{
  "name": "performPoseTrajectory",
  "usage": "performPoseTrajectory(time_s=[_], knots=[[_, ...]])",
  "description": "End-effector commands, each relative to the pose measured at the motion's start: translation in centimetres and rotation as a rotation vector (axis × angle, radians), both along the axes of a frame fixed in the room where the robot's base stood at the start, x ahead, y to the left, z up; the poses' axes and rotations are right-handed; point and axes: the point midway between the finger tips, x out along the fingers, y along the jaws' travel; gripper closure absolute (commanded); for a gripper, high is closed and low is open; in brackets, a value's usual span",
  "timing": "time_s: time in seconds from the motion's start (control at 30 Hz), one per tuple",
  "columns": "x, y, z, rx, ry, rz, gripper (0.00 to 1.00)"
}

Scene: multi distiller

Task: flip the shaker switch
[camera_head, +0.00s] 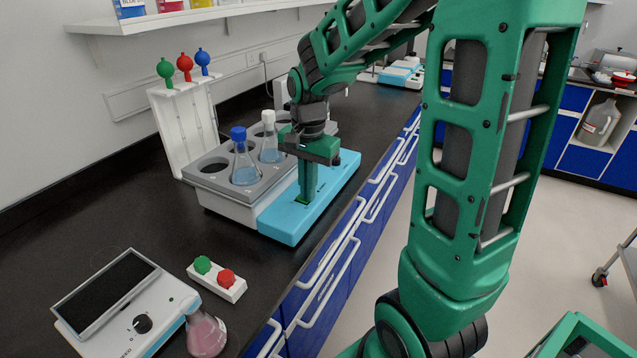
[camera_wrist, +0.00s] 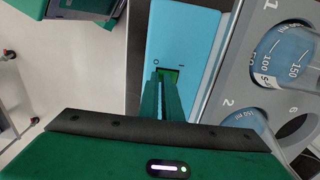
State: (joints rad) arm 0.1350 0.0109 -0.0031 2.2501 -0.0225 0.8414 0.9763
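The shaker (camera_head: 285,215) stands on the black bench, with a light-blue front housing and a grey top rack. Its switch (camera_wrist: 172,74) is a small green rocker in a dark frame, marked 0 and 1, on the blue top in the wrist view. My gripper (camera_head: 306,196) points down over the blue housing, with its fingertips at the switch. In the wrist view the fingers (camera_wrist: 166,84) are together with nothing between them, and they cover part of the switch. I cannot tell whether they touch it or which way it is tilted.
A blue-capped flask (camera_head: 244,165) and a white-capped flask (camera_head: 270,143) stand in the rack beside my gripper. A white box with green and red knobs (camera_head: 217,281), a device with a dark plate (camera_head: 105,290) and a pink flask (camera_head: 206,336) are nearer. Black bench between is clear.

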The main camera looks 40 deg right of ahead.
Motion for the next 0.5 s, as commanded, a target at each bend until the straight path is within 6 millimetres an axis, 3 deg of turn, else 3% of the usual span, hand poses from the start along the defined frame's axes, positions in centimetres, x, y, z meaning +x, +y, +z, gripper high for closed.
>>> performPoseTrajectory(time_s=[0.03, 0.5], knots=[[-0.4, -0.3, -0.8, -0.003, 0.021, -0.012, 1.00], [1.3, -0.1, -1.3, -0.003, 0.032, -0.013, 1.00]])
